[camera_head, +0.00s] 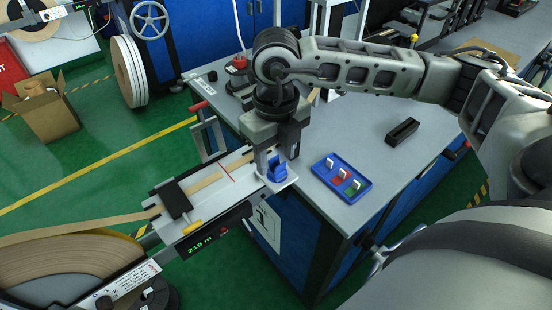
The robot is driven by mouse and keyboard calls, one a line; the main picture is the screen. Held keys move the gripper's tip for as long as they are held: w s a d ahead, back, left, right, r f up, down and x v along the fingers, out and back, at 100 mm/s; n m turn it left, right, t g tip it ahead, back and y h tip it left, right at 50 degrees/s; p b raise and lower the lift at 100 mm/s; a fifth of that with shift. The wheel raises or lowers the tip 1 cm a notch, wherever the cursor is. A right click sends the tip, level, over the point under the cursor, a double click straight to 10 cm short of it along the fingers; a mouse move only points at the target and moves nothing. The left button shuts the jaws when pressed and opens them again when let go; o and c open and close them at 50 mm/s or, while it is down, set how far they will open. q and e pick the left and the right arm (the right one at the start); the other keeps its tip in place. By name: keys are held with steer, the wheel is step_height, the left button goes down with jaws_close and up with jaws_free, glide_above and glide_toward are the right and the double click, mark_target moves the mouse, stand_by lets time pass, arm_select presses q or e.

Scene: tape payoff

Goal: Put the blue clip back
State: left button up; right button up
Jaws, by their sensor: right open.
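The blue clip (277,171) stands on the white plate at the right end of the tape track. My right gripper (273,155) points down directly over it, with its fingers at the clip's upper part. The jaws are open; I cannot tell whether a finger touches the clip. The gripper hides part of the clip's top. A blue tray (351,195) lies on the grey table to the right, with a red and a green piece and several white upright tabs in it. My left gripper is not in view.
The tape track (204,207) carries brown tape from a large roll (70,268) at lower left. A black slotted block (402,131) lies on the grey table (365,145), right of the tray. A red-topped device (239,64) stands at the back. The table between tray and block is clear.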

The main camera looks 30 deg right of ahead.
mark_target(276, 161)
step_height(276, 161, up, 10)
steer(key=shift+b, duration=0.4)
steer(key=shift+s, duration=0.1)
